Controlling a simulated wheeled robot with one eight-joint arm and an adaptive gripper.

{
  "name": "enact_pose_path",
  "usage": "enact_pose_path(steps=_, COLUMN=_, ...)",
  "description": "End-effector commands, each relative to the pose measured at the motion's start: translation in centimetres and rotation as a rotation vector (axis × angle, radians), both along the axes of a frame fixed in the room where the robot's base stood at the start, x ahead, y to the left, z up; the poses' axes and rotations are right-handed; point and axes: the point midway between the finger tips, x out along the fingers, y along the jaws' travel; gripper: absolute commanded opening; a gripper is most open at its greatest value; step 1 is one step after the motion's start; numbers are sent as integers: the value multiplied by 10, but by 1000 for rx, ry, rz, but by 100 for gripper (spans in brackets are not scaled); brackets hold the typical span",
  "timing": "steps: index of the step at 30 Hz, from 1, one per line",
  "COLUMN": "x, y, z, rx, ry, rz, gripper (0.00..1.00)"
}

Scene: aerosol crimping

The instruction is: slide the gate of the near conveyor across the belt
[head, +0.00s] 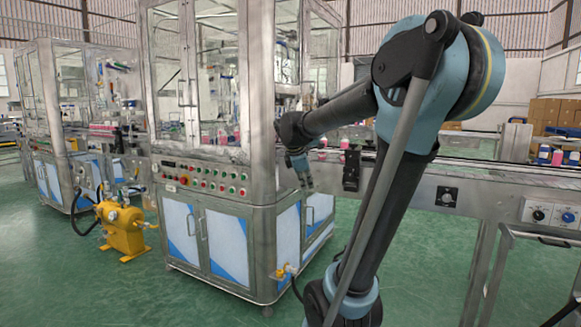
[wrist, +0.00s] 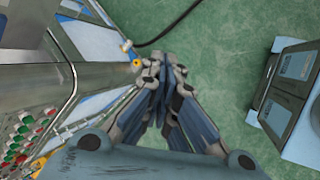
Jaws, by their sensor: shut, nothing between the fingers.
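The near conveyor (head: 480,178) runs from the right side of the head view toward the glazed machine, partly behind my arm. A black bracket-like part (head: 351,168) is fixed at its side near the machine. I cannot tell whether this is part of the gate, and no gate shows clearly across the belt. Pink-topped items (head: 344,144) stand on the belt beside it. My gripper (head: 308,184) hangs pointing down in front of the machine's corner, left of the bracket and apart from it. In the wrist view my gripper (wrist: 162,66) is shut and empty above the green floor.
The glazed machine (head: 205,210) with its button panel (head: 203,178) stands left of my gripper; its buttons also show in the wrist view (wrist: 25,135). A yellow pump (head: 122,228) stands on the floor at left. A grey unit (wrist: 288,95) is at right in the wrist view.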

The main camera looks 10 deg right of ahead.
Motion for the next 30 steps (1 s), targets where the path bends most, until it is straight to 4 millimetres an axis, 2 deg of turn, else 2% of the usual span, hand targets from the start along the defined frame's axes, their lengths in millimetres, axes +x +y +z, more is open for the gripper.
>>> enact_pose_path(steps=1, x=21, y=6, z=10, rx=-47, ry=9, rz=75, gripper=0)
enact_pose_path(steps=9, x=123, y=39, z=52, rx=-349, ry=83, rz=487, gripper=0)
enact_pose_path(steps=15, x=179, y=64, z=70, rx=-531, ry=138, rz=711, gripper=0)
enact_pose_path(steps=18, x=194, y=71, z=74, rx=-587, ry=157, rz=775, gripper=0)
enact_pose_path(steps=23, x=206, y=76, z=76, rx=-627, ry=171, rz=818, gripper=0)
enact_pose_path(steps=30, x=222, y=65, z=57, rx=-627, ry=172, rz=820, gripper=0)
